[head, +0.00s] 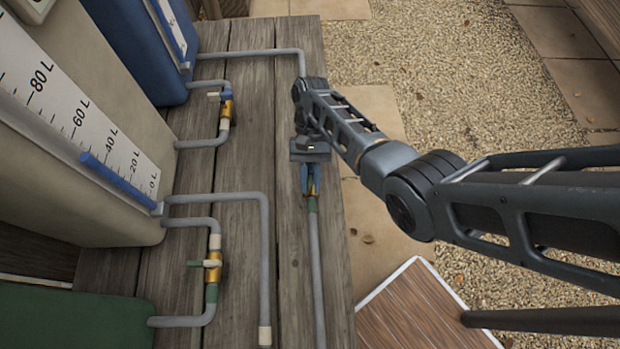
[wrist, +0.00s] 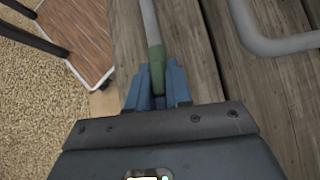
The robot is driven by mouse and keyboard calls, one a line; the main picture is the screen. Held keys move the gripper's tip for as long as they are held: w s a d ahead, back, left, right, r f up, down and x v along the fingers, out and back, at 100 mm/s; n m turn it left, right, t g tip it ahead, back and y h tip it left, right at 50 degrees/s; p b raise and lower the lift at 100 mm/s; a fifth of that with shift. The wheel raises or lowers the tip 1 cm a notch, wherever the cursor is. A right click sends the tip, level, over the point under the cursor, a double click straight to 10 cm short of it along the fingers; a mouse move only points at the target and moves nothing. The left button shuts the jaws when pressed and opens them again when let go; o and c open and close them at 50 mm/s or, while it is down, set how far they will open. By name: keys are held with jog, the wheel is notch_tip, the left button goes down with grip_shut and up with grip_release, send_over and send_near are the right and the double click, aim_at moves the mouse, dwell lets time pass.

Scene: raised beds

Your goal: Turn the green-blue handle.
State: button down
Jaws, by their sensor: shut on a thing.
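The handle's own colour and angle cannot be seen.
One with a green handle (head: 194,263) sits near the green tank (head: 70,320). A beige tank (head: 60,190) with a litre scale stands at left. Grey pipes cross the bench (head: 235,160).

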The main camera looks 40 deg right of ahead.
aim_at(311, 172)
jog(key=shift+f, duration=0.1)
jog(key=c, duration=1.1)
grip_release()
jog(key=shift+p+v, duration=1.15)
jog(key=shift+v, duration=2.75)
